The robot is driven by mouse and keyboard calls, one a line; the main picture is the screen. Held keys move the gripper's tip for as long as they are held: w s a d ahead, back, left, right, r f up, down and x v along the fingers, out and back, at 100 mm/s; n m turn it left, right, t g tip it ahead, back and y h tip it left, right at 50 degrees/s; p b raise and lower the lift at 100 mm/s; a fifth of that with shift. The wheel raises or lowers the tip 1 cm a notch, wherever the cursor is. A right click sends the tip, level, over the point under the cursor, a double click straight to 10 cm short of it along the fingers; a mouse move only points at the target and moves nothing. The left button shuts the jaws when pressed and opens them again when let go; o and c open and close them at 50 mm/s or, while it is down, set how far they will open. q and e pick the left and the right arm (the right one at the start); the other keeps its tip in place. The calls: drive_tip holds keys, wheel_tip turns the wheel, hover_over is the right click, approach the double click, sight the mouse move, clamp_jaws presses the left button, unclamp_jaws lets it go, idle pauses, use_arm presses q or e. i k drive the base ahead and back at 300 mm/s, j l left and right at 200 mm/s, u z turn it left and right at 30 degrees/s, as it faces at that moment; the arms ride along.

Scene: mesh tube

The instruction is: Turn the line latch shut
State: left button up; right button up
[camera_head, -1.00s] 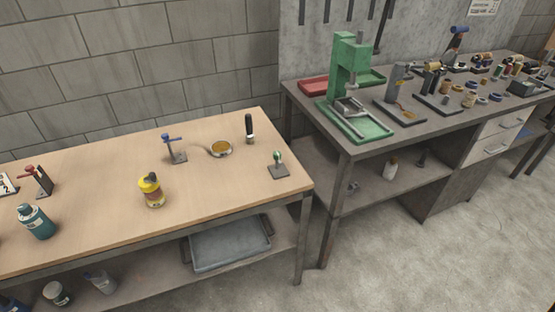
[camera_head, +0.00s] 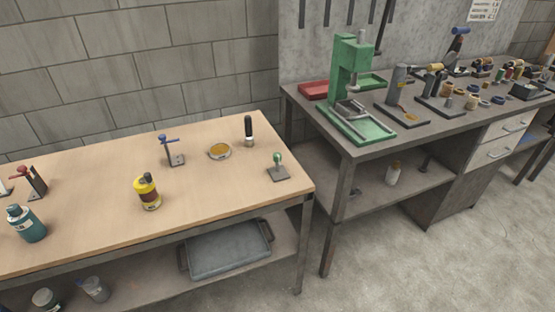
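Neither gripper is in view. No part is clearly marked as the line latch, and I cannot tell which fixture it is. On the wooden bench (camera_head: 90,225), a small stand with a blue lever (camera_head: 172,150) stands near the back middle, its lever roughly level. A stand with a red lever (camera_head: 36,180) is at the left end. A small plate with a green-knobbed lever (camera_head: 278,168) sits near the right end, its knob upward. Whether any of these is open or shut is too small to tell.
A yellow can (camera_head: 148,192), a teal bottle (camera_head: 25,223), a round amber dish (camera_head: 219,151) and a black-handled tool (camera_head: 248,131) stand on the bench. A grey tray (camera_head: 228,250) is on the shelf below. A green press (camera_head: 352,90) stands on the crowded grey table. Floor at right is clear.

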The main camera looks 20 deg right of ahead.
sight(276, 156)
drive_tip(key=z, duration=1.1)
drive_tip(key=i+j+z, duration=0.1)
drive_tip(key=i+z, duration=0.15)
drive_tip(key=i, duration=0.2)
drive_tip(key=i+j+z, duration=0.15)
drive_tip(key=i+z, duration=0.15)
drive_tip(key=i, duration=0.1)
